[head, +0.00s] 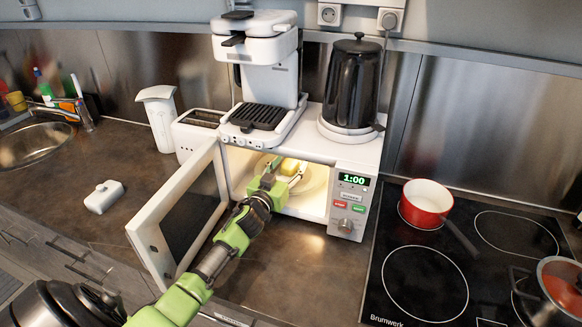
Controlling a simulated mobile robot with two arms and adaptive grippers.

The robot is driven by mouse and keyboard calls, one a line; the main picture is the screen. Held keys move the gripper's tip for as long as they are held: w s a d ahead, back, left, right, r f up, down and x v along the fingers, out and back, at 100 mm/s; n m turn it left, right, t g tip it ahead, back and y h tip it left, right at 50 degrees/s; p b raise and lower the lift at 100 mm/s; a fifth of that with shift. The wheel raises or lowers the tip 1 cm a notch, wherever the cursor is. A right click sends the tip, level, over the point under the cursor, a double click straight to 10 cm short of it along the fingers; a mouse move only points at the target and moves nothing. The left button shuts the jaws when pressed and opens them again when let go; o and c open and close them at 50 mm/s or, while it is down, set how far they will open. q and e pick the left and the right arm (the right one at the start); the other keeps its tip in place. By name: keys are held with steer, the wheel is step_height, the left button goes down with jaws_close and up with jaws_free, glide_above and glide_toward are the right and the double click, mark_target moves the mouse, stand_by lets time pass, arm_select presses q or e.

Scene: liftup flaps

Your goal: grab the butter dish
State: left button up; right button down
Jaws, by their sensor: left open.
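The microwave (346,207) stands on the counter with its door (152,237) swung open to the left and its inside lit. A yellow block (289,166), which looks like butter, lies inside on the turntable plate (313,181); any dish under it is mostly hidden by my gripper. My left gripper (282,178) is open and reaches into the microwave, its fingers close to the yellow block; I cannot tell whether they touch. A white, lidded box with a small knob (104,197), like a butter dish or its cover, sits on the counter at left. My right gripper is out of view.
A coffee machine (262,70) and a black kettle (352,82) stand on top of the microwave. A toaster (197,133) and white jug (160,117) are left of it. A red pot (426,204) is on the hob at right. The counter around the white box is clear.

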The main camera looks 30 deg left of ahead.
arm_select(q)
steer(key=shift+c, duration=0.2)
steer(key=c, duration=1.2)
steer(key=shift+r, duration=0.15)
jaws_close()
steer(key=shift+c, duration=1)
jaws_free()
